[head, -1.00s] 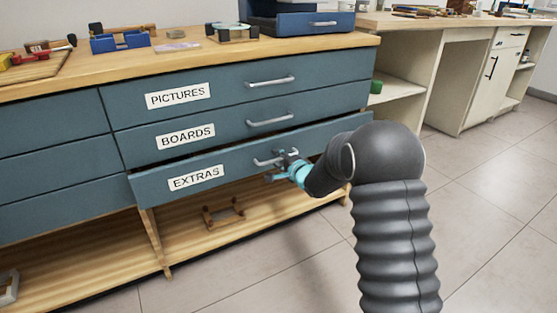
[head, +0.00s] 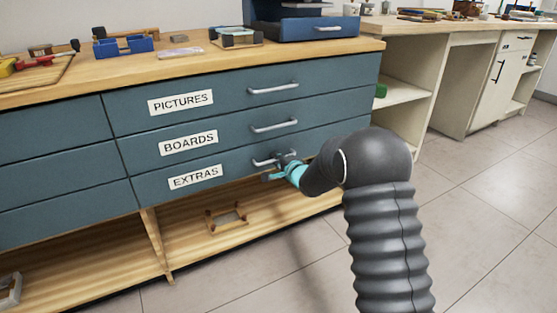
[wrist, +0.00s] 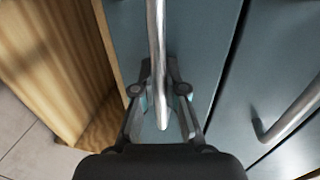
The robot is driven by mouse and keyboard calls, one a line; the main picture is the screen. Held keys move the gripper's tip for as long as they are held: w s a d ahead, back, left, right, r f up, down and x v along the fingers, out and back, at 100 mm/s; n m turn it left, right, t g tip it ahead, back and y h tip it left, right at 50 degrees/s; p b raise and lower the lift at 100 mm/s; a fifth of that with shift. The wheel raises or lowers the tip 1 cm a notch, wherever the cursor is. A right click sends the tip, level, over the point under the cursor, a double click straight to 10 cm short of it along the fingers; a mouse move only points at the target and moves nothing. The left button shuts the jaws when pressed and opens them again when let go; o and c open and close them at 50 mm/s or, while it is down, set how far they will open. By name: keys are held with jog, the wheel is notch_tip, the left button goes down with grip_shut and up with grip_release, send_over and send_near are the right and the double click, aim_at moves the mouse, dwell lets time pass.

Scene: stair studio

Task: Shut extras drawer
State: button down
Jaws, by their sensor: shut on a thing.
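The extras drawer (head: 225,174) is the lowest of the three blue-grey drawers in the head view, with a white EXTRAS label (head: 195,177). Its front now looks flush with the drawers above. My gripper (head: 277,171) is at this drawer's handle (head: 262,162), shut on it. In the wrist view the fingers of my gripper (wrist: 160,98) stand on either side of the silver handle bar (wrist: 157,45). Part of the handle is hidden behind the gripper in the head view.
The boards drawer (head: 235,133) and pictures drawer (head: 228,93) above are closed. An open wooden shelf (head: 185,240) lies below, holding a small wooden frame (head: 226,217). The wooden worktop (head: 195,63) carries several items. Tiled floor (head: 480,215) is clear on the right.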

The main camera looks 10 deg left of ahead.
jog(key=c, duration=1.2)
grip_release()
jog(key=shift+a, duration=0.2)
jog(key=shift+d, duration=0.15)
jog(key=shift+s+d, duration=0.1)
jog(key=shift+d, duration=0.05)
jog(key=v, duration=1.1)
jog(key=shift+s+r, duration=0.15)
jog(key=shift+s, duration=0.15)
